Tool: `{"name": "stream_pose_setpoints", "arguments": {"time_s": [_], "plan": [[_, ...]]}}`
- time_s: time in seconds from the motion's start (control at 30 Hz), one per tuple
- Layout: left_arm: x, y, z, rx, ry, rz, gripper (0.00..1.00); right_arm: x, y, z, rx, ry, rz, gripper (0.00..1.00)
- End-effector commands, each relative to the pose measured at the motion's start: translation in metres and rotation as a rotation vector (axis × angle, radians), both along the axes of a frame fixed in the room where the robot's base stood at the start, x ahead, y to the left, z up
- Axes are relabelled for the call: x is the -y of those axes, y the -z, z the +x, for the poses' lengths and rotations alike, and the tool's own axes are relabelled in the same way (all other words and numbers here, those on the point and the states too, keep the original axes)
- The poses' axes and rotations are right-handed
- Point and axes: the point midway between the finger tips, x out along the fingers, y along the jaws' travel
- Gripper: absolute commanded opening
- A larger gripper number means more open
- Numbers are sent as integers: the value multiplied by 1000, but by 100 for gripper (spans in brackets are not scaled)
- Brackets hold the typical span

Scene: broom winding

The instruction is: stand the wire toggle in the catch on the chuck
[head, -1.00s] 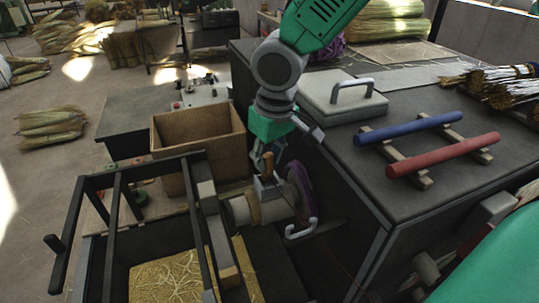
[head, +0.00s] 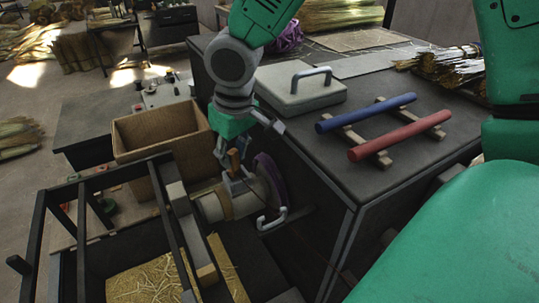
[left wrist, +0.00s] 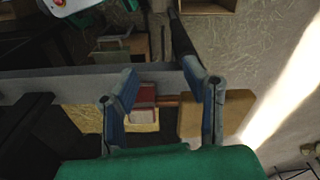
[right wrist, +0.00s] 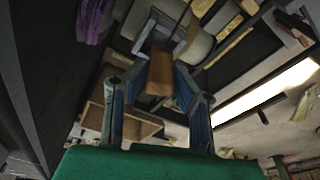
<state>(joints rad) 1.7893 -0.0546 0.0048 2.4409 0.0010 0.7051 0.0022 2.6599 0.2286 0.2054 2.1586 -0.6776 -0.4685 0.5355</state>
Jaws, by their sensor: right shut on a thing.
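The wire toggle, a brown grip (head: 235,160) on a grey wire loop (head: 238,186), stands up at the top of the chuck. My right gripper (head: 229,158) is shut on the toggle's grip. The right wrist view shows the brown grip (right wrist: 160,74) between the fingers and the wire loop (right wrist: 157,32) beyond it. The chuck (head: 217,205) is a pale cylinder with a purple disc (head: 272,180) behind it. The catch cannot be made out clearly; whether the loop sits in it I cannot tell. My left gripper (left wrist: 165,90) is open and empty in the left wrist view.
A cardboard box (head: 160,135) stands left of the chuck. Dark frame bars (head: 90,190) and a straw-filled bin (head: 148,280) lie in front. A white handle (head: 274,219) sticks out beside the chuck. Blue (head: 365,112) and red (head: 400,136) rods lie on the bench.

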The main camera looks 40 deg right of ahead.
Motion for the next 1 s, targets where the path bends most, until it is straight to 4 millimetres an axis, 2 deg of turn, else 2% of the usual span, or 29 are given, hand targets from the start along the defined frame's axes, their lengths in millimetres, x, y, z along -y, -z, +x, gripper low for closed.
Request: {"name": "stream_pose_setpoints", "arguments": {"time_s": [0.27, 0.7, 0.97, 1.0], "plan": [[0, 2, 0, 0, 0, 0, 40, 2, 3, 0, 0, 0, 2, 5], [0, 10, 0, 0, 0, 0, 40, 7, 19, 0, 0, 1, 1, 5], [0, 10, 0, 0, 0, 0, 40, 7, 20, 0, 0, 1, 1, 5], [0, 10, 0, 0, 0, 0, 40, 7, 20, 0, 0, 1, 1, 31]]}}
